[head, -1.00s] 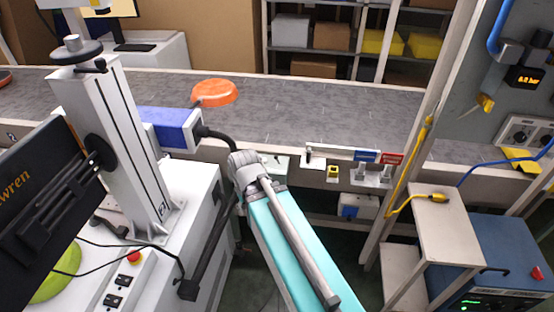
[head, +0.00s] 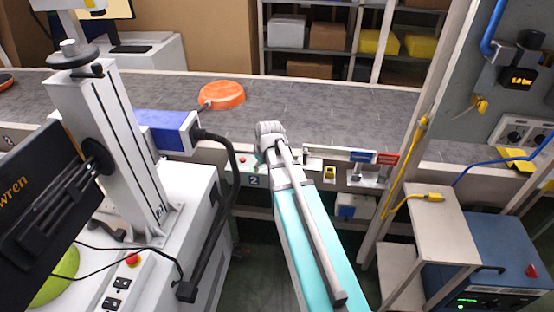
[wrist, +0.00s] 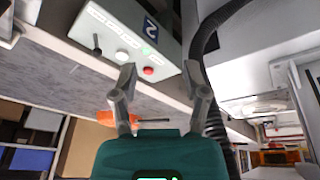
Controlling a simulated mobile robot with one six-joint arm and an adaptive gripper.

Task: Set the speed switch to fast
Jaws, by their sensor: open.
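The control box marked 2 (wrist: 130,38) shows in the wrist view, with a black lever switch (wrist: 97,43), a white button, a green light and a red button (wrist: 149,71). I cannot read the switch's setting or confirm that it is the speed switch. The same box (head: 252,181) shows in the head view, on the conveyor's near side, partly hidden behind my arm. My gripper (wrist: 160,82) is open and empty, its fingers near the red button's end of the box and apart from the lever. In the head view the fingers are hidden.
An orange pan (head: 222,95) lies on the grey conveyor belt (head: 330,115). A blue-and-white machine (head: 166,131) with a thick black cable (head: 233,165) stands left of my arm. A yellow-marked switch (head: 330,174) and a small white stand (head: 440,225) are to the right.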

